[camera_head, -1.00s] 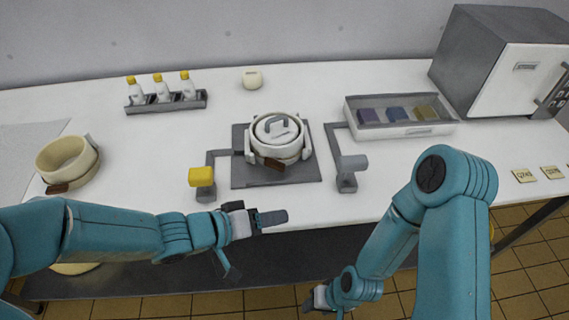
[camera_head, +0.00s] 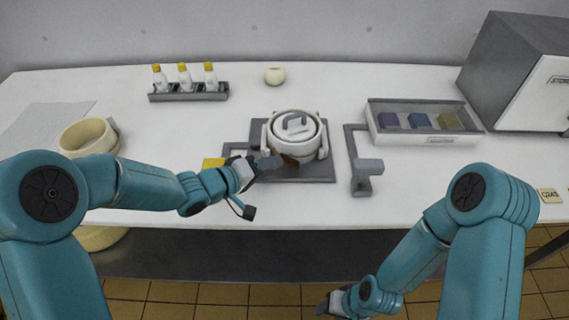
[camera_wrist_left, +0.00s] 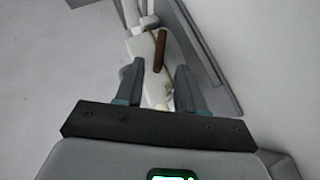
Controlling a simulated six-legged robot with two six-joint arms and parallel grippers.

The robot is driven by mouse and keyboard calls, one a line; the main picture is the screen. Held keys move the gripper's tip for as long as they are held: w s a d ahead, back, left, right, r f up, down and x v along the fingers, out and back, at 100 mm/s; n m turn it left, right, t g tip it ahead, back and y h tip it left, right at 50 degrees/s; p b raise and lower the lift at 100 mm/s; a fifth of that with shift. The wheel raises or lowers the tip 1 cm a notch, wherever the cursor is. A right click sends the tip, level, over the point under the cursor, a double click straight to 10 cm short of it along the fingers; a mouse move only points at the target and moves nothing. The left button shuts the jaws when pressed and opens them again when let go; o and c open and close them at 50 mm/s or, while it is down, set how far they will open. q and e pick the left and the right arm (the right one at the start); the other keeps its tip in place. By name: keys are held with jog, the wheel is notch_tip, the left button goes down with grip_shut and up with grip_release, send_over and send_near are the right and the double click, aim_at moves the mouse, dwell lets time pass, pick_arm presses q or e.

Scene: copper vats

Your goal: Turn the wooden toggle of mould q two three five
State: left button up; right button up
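A round white lidded mould (camera_head: 321,146) sits on a grey square plate (camera_head: 318,173) on the white table. Its label is too small to read. Its brown wooden toggle (camera_wrist_left: 160,50) shows in the left wrist view, just beyond the fingertips and roughly between their lines. My right gripper (camera_head: 328,304) hangs low in front of the table, too small to judge.
A yellow-topped post (camera_head: 213,163) stands left of the plate, partly behind my left gripper. A grey post (camera_head: 368,167) stands to the right. A cream ring-shaped mould (camera_head: 84,136), a bottle rack (camera_head: 188,97), a tray with coloured blocks (camera_head: 430,137) and a grey box-like machine (camera_head: 515,70) surround it.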

aim_at(289, 162)
pick_arm(q)
jog(key=x, duration=0.5)
jog(key=shift+d, duration=0.25)
jog(key=shift+c, duration=0.3)
grip_shut()
